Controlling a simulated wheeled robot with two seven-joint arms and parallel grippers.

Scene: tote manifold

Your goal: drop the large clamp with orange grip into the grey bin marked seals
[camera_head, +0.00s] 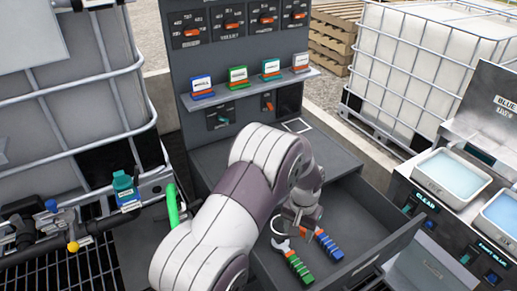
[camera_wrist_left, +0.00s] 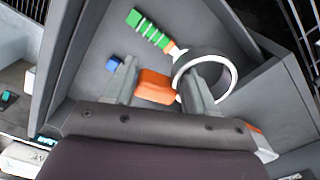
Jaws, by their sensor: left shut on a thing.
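My left gripper (camera_wrist_left: 157,90) is shut on the orange grip (camera_wrist_left: 154,87) of a clamp, low over an open grey drawer. A large round ring (camera_wrist_left: 213,64) shows at the right finger; I cannot tell for sure which tool it belongs to. In the head view my left gripper (camera_head: 298,222) is inside the drawer area, partly hidden by my arm. A green-gripped tool (camera_head: 300,269) and a blue-gripped tool (camera_head: 329,246) lie in the drawer. I cannot make out a bin marked seals. My right gripper is not in view.
The drawer front (camera_head: 375,254) rises close to the right of the tools. A shelf (camera_head: 250,92) with several coloured cards stands behind. Shallow basins (camera_head: 452,174) of blue liquid are at the right. A teal bottle (camera_head: 125,187) and valve pipes (camera_head: 75,232) are at the left.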

